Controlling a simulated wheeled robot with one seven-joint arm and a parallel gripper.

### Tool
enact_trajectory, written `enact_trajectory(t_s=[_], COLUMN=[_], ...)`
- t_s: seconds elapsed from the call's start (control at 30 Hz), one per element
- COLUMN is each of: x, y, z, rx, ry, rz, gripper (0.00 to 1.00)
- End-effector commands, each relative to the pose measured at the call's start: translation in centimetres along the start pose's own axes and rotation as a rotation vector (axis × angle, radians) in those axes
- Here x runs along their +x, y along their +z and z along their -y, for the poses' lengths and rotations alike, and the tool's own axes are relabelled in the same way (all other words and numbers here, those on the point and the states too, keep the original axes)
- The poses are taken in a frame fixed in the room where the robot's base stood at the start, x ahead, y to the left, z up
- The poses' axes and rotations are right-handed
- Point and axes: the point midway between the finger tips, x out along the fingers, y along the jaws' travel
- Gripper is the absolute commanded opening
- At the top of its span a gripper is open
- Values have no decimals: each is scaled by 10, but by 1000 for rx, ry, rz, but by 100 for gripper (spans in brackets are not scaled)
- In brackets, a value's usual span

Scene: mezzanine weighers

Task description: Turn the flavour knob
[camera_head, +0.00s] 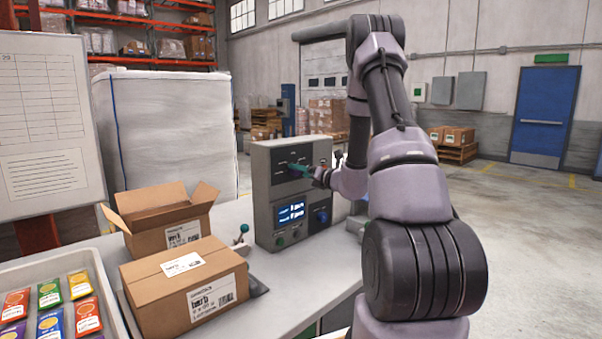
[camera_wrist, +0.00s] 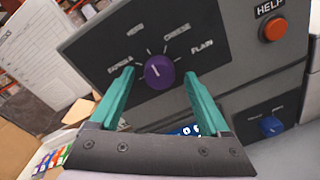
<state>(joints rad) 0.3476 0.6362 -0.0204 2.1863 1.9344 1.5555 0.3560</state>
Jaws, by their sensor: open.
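The flavour knob (camera_wrist: 159,72) is a round purple dial with a pale pointer mark, on a dark panel of the grey control box (camera_head: 262,200). Labels around it seem to read paprika, herb, cheese and plain. The pointer tilts up and slightly left. My gripper (camera_wrist: 160,84) has two teal fingers, spread apart, one on each side of the knob in the wrist view. Whether they touch it or stand short of it I cannot tell. In the head view my gripper (camera_head: 306,170) is at the upper panel and the knob is hidden.
A red button (camera_wrist: 272,28) under a HELP label and a blue knob (camera_wrist: 271,126) sit on the same box. A small lever (camera_head: 243,230), a closed carton (camera_head: 185,282), an open carton (camera_head: 165,220) and a tray of packets (camera_head: 100,270) stand left on the table.

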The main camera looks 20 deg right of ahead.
Motion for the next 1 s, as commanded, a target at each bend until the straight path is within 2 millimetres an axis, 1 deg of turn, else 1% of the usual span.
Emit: enact_trajectory(t_s=[0.3,0.4,0.5,0.67,1.0], x=[-62,-79,-91,-100,-101], y=[1,1,1,0,0], z=[1,1,1,0,0], rx=[1,0,0,0,-1], ry=[-4,-4,-3,-1,0], rz=[1,1,1,0,0], gripper=[80,80,80,80,80])
